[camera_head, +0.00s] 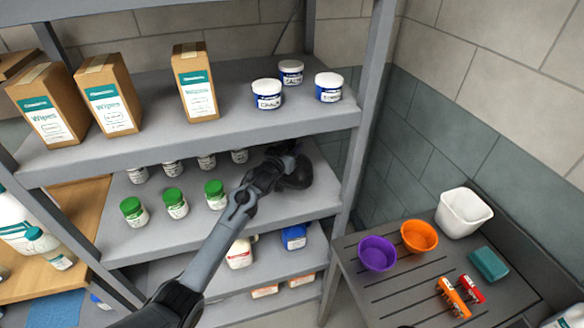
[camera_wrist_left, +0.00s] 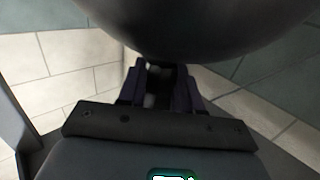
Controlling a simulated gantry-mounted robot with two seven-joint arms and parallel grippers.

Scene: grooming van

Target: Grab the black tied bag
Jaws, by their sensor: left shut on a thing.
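The black tied bag (camera_head: 297,174) is a dark rounded shape on the second shelf, towards its right end under the upper shelf. My left arm reaches in from below, and my left gripper (camera_head: 276,158) is at the bag's upper left side, shut on it. In the left wrist view the bag (camera_wrist_left: 200,28) fills the top as a dark smooth bulge. The fingers of the left gripper (camera_wrist_left: 160,88) point at it, and its knot is not clearly visible. I cannot tell whether the bag still touches the shelf. My right gripper is not in view.
The upper shelf (camera_head: 225,130) with wipes boxes (camera_head: 196,83) and white tubs (camera_head: 267,94) hangs above the bag. Green-lidded jars (camera_head: 175,204) stand left of my arm. A shelf post (camera_head: 362,120) rises to the right. A slatted table (camera_head: 385,298) holds bowls.

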